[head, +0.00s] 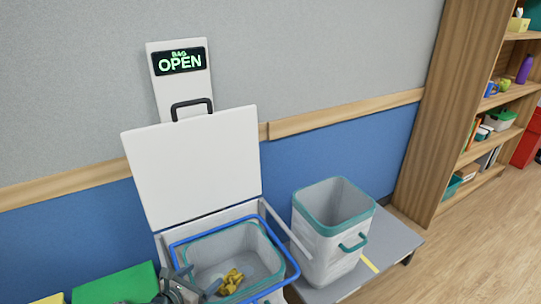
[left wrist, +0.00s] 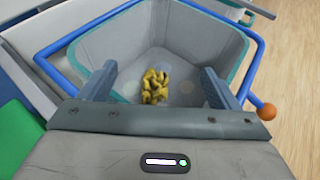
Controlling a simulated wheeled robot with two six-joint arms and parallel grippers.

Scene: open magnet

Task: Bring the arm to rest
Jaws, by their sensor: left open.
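My left gripper (left wrist: 157,88) is open and empty, its two fingers apart over the near side of an open bin. It also shows in the head view (head: 196,284) at the bin's left edge, partly cut off by the bottom of the picture. A yellow lumpy item (left wrist: 155,84) lies on the bin floor and shows between the fingers in the left wrist view, apart from them as far as I can tell. It also shows in the head view (head: 231,281). My right gripper is not in view.
The bin's teal rim (head: 262,232) has a blue frame around it (head: 180,242). A white teal-rimmed bin (head: 322,240) stands right on a grey platform (head: 392,247). A green item (head: 118,284) lies left.

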